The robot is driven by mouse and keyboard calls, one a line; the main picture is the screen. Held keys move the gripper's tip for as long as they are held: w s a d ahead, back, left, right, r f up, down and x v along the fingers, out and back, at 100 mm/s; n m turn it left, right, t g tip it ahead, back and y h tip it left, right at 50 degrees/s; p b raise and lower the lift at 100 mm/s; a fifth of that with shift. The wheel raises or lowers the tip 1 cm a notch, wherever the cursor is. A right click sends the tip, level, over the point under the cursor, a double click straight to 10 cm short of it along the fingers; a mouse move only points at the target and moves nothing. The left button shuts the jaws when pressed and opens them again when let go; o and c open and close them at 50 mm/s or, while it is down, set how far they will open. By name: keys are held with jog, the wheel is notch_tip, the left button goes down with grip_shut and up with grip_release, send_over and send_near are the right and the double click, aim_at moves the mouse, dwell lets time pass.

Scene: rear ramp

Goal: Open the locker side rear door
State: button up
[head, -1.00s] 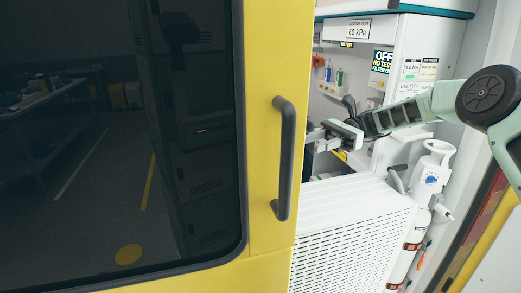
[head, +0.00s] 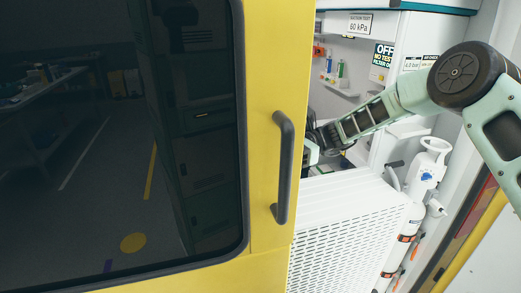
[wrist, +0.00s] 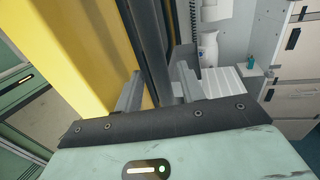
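The yellow rear door (head: 268,75) fills the left half of the head view, with a dark window (head: 110,120) and a vertical black handle (head: 285,168) near its right edge. The door stands partly open, with the interior showing right of its edge. My gripper (head: 309,150) is at that edge, well above the handle's lower end, and partly hidden behind the door. In the wrist view my gripper's two fingers (wrist: 158,88) are spread apart. A yellow panel with a dark edge strip (wrist: 150,50) runs between them; I cannot tell whether they touch it.
Inside are a white perforated cabinet (head: 345,240), a white gas cylinder (head: 425,170) with a valve, and a wall panel with labels (head: 383,55). My arm reaches in from the right through the opening. Drawers (wrist: 300,60) show in the wrist view.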

jog(key=shift+x, duration=1.2)
grip_shut()
